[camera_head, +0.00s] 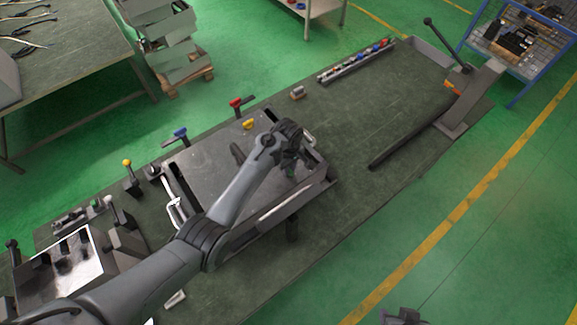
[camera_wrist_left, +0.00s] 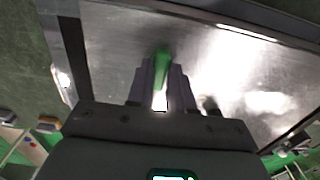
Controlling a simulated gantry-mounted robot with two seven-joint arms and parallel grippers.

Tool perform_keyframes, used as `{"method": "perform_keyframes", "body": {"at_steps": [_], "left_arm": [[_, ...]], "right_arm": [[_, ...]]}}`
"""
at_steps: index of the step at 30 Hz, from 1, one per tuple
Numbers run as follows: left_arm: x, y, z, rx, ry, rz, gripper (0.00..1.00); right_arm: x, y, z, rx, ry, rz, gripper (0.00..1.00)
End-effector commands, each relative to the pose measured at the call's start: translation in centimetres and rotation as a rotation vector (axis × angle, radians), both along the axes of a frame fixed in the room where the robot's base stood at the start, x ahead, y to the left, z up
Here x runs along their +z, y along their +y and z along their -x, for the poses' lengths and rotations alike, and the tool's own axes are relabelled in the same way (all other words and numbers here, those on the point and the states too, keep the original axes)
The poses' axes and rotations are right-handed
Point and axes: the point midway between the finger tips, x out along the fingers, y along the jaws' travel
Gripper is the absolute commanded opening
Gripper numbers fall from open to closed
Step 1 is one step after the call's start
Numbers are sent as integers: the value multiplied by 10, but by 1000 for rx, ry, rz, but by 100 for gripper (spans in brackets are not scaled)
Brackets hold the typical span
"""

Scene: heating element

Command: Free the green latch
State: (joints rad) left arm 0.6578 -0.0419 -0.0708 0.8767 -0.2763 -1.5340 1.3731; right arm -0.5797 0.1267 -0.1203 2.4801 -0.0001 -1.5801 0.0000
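The green latch (camera_wrist_left: 162,66) stands between the two fingers of my left gripper (camera_wrist_left: 160,88) in the left wrist view. The fingers are close together and seem to press on its sides. In the head view, my left gripper (camera_head: 289,158) is over the right part of the grey metal plate fixture (camera_head: 215,160), and only a bit of green shows below it. The latch's base is hidden. A dark part at the bottom edge, apparently my right gripper (camera_head: 403,317), is cut off, and its fingers cannot be made out.
A blue-handled clamp (camera_head: 180,133), a red-handled clamp (camera_head: 237,103) and a yellow piece (camera_head: 249,124) stand along the plate's far side. A yellow-knobbed lever (camera_head: 128,165) is at left. A lever press (camera_head: 465,100) stands at right. The table's right part is mostly clear.

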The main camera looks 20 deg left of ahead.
Motion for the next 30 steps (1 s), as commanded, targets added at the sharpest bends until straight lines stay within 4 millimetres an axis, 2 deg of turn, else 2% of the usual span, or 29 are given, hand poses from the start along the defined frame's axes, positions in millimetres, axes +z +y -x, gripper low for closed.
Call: {"method": "perform_keyframes", "body": {"at_steps": [1, 3, 4, 17, 30], "left_arm": [[0, 0, 0, 0, 0, 0, 13], [0, 0, 0, 0, 0, 0, 2], [0, 0, 0, 0, 0, 0, 0], [2, 0, 0, -49, 1, -1, 0], [3, 0, 0, -375, 2, -1, 0]], "right_arm": [[0, 0, 0, 0, 0, 0, 43], [0, 0, 0, -1, 0, -1, 43], [0, 0, 0, -2, 0, -2, 43], [6, 2, 0, -7, 0, -10, 43], [29, 2, 0, -6, 0, -8, 43]]}}
